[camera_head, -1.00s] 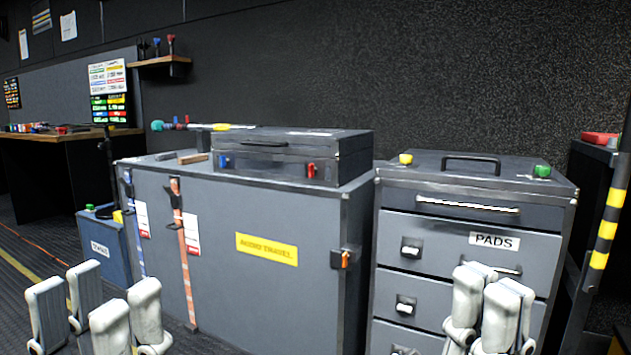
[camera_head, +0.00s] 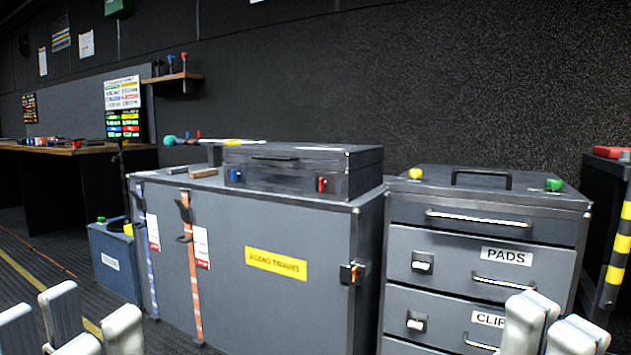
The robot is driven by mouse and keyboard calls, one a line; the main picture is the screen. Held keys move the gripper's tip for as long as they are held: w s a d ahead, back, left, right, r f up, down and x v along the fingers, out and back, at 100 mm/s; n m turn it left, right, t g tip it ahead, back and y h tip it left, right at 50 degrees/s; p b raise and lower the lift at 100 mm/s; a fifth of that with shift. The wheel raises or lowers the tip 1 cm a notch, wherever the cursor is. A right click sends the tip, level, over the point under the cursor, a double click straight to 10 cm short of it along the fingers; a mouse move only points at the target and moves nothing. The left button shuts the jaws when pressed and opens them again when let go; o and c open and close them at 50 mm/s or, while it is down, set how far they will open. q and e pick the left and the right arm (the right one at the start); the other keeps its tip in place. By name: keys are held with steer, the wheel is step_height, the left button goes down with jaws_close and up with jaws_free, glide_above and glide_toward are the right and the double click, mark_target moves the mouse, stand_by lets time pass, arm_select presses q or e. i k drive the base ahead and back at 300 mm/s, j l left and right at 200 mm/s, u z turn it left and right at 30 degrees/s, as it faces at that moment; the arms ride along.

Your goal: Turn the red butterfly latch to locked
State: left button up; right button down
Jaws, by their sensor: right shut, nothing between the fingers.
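The red butterfly latch (camera_head: 322,184) is on the front right of the dark grey case (camera_head: 300,160) that lies on top of the large grey trunk. A matching blue latch (camera_head: 236,176) is on the front left of the same case. The red latch's exact angle is too small to tell. My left gripper (camera_head: 70,325) is open and empty at the lower left, well below and left of the case. My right gripper (camera_head: 548,328) is shut and empty at the lower right, in front of the drawer cabinet and apart from the latch.
The large trunk (camera_head: 270,300) with a yellow label has an orange-marked side latch (camera_head: 352,273). The drawer cabinet (camera_head: 497,235) stands to its right with a narrow gap. A blue box (camera_head: 112,262) stands left. A striped post (camera_head: 617,250) is at far right.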

mark_target(322, 183)
steer(key=i+j, duration=0.7)
steer(key=i, duration=0.15)
steer(key=i+j, duration=0.75)
steer(key=i+u, duration=0.05)
